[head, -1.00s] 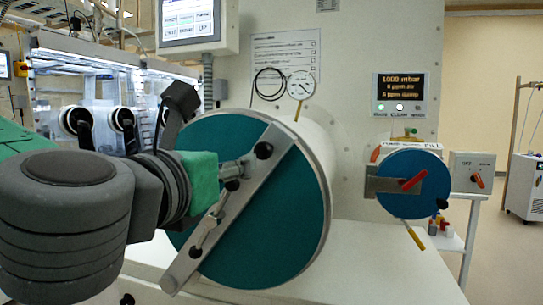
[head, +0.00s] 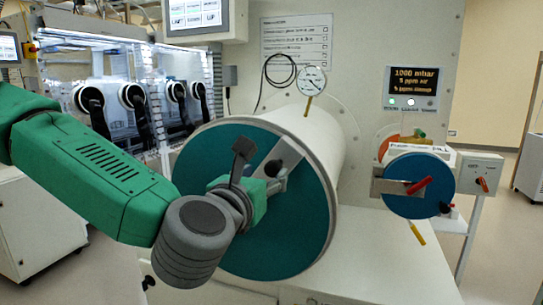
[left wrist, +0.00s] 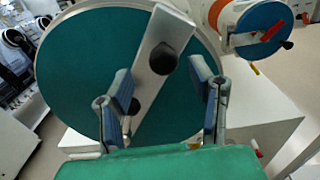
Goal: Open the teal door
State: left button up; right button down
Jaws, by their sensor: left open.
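The teal door (head: 298,225) is the large round end of a white cylinder. It looks shut. A grey bar (head: 290,153) with black knobs runs diagonally across its face. In the left wrist view the teal door (left wrist: 85,75) and the bar (left wrist: 160,30) fill the middle, with a black knob (left wrist: 163,58) on the bar. My left gripper (head: 279,176) is in front of the door, near the bar's upper part. Its open fingers (left wrist: 161,72) stand either side of the knob in that picture; I cannot tell whether they touch anything. My arm hides the lower bar. My right gripper is not in view.
A smaller blue round door (head: 415,200) with a red handle (head: 418,186) is to the right. A gauge (head: 311,80) stands above the cylinder. Glove ports (head: 132,96) are at the left. A white surface (head: 385,265) lies below, with open floor at far right.

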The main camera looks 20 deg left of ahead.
aim_at(271, 170)
pick_arm(q)
jog(key=w, duration=0.4)
jog(key=shift+w+d+p, duration=0.25)
jog(key=shift+d+p, duration=0.1)
jog(key=shift+a, duration=0.1)
jog(key=shift+c, duration=0.5)
